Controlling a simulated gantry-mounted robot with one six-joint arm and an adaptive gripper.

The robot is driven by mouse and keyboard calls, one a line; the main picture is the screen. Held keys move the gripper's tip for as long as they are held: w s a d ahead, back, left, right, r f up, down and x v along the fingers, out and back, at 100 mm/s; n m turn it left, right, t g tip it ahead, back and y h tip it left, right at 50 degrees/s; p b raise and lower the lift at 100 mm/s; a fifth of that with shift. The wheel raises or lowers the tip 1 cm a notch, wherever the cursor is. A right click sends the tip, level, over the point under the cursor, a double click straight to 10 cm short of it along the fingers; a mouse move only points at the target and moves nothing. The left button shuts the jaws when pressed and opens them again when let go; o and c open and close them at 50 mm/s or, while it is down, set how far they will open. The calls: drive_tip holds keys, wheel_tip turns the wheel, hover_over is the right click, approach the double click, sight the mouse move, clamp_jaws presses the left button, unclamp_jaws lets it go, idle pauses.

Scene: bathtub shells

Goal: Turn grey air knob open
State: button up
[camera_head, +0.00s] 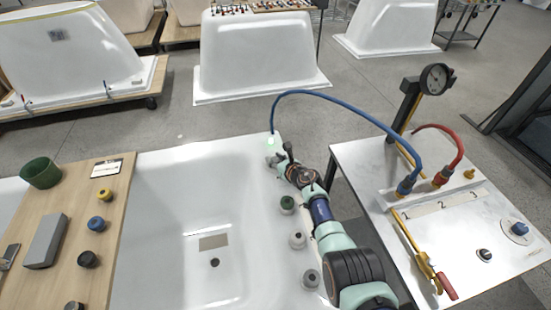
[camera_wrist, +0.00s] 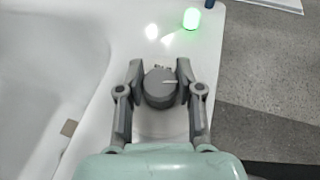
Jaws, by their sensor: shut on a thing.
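The grey air knob (camera_wrist: 159,86) sits on the bathtub's white rim, between my fingers in the wrist view. A pale line on its top points to the right. My gripper (camera_wrist: 157,76) is shut on the knob, with one finger against each side. In the head view my gripper (camera_head: 279,163) is at the far right corner of the white tub (camera_head: 165,200), and the grey knob (camera_head: 271,158) shows partly beside it. A glowing green light (camera_wrist: 192,18) stands on the rim beyond the knob. It also shows in the head view (camera_head: 270,141).
A blue hose (camera_head: 345,108) arches from the tub corner to the metal table (camera_head: 470,235). A wooden board (camera_head: 105,225) lies across the tub's left.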

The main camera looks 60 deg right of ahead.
drive_tip(key=shift+w+a+r+m+g+h+p, duration=0.1)
drive_tip(key=shift+r+m+g+h+p, duration=0.15)
drive_tip(key=shift+m+g+h+p, duration=0.8)
drive_tip(key=shift+f+m+g+h, duration=0.25)
drive_tip(key=shift+m+g+h, duration=0.1)
drive_tip(key=shift+m+h, duration=0.4)
drive_tip(key=o, duration=1.2)
